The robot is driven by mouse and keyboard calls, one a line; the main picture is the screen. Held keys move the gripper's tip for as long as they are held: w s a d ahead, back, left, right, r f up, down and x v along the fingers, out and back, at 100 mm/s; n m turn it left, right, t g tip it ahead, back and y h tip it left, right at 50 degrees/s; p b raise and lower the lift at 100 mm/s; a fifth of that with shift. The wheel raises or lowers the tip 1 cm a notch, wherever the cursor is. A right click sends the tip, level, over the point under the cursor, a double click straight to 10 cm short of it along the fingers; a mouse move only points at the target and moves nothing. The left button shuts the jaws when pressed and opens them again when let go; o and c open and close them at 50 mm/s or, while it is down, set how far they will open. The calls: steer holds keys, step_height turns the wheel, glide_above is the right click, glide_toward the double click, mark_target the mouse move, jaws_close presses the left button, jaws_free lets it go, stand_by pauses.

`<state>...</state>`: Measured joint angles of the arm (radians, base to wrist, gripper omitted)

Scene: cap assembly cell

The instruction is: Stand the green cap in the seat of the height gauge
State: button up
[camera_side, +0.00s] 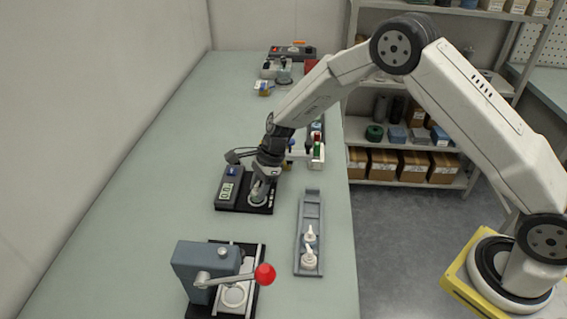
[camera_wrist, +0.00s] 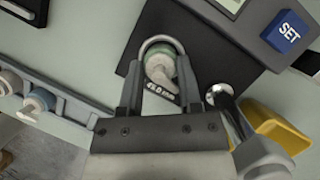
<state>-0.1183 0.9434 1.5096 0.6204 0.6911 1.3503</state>
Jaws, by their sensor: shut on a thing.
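The height gauge (camera_side: 229,190) stands on the table in the side view, with a black base and a grey display box. My gripper (camera_side: 259,196) is low over the gauge's base. In the wrist view my gripper (camera_wrist: 160,78) is shut on the green cap (camera_wrist: 161,63), which is at the seat within the ring's outline. Whether its underside touches the seat is hidden. In the side view my fingers mostly cover the cap.
A grey tray (camera_side: 312,207) with two white nozzle-like parts lies to the right of the gauge. A lever press (camera_side: 207,262) with a red knob (camera_side: 265,274) stands in front. Bottles and a rack (camera_side: 316,150) stand behind. The table's left side is clear.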

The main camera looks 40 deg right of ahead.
steer(key=shift+f, duration=0.1)
stand_by(0.8)
steer(key=o, duration=0.9)
steer(key=shift+r, duration=3.55)
